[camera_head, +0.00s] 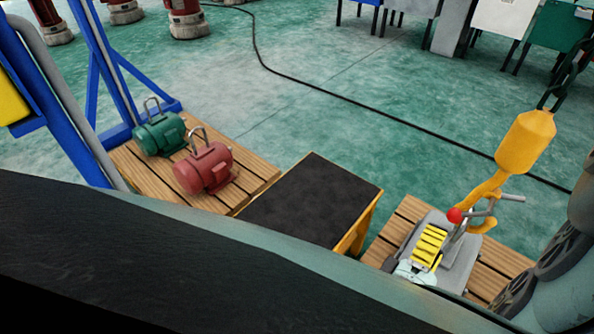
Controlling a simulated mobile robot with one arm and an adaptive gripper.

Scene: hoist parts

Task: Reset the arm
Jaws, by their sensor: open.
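My gripper does not show in this view; only parts of my own body and arm show, along the bottom and at the right edge. A yellow hoist hook (525,143) hangs on a dark chain at the right. Its lower end is at a grey device (462,262) with a red-knobbed lever (455,215) and a yellow ribbed part (429,246). I cannot tell whether the hook is engaged with it. A green motor (160,133) and a red motor (204,167), each with a lifting loop, stand at the left.
The motors stand on a wooden pallet (246,188). A black-topped table with yellow legs (310,200) is in the middle. Another pallet (508,262) bears the grey device. A blue frame (104,65) rises at the left. A black cable (330,93) crosses the open green floor.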

